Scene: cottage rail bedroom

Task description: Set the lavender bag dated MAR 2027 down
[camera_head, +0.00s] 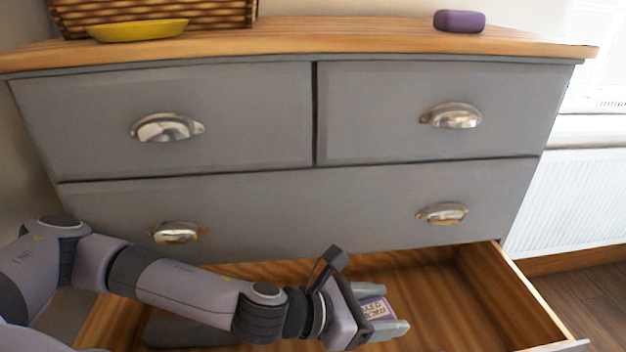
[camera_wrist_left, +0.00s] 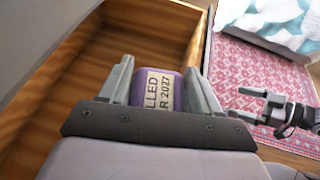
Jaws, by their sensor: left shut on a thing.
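The lavender bag (camera_head: 374,306) is a small purple pouch with a pale printed label. My left gripper (camera_head: 388,315) is shut on it, over the open bottom drawer (camera_head: 470,290). In the left wrist view the bag (camera_wrist_left: 160,88) sits between the two fingers of the left gripper (camera_wrist_left: 160,82). I cannot tell whether the bag touches the drawer floor. My right gripper (camera_wrist_left: 242,103) shows at the right of the left wrist view, empty, its fingers apart, over the rug.
The drawer's right part is bare wood. On the dresser top (camera_head: 330,36) are a wicker basket (camera_head: 215,13), a yellow dish (camera_head: 138,30) and a purple block (camera_head: 460,21). A white radiator (camera_head: 575,195) stands at the right. A pink patterned rug (camera_wrist_left: 240,65) lies beyond the drawer.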

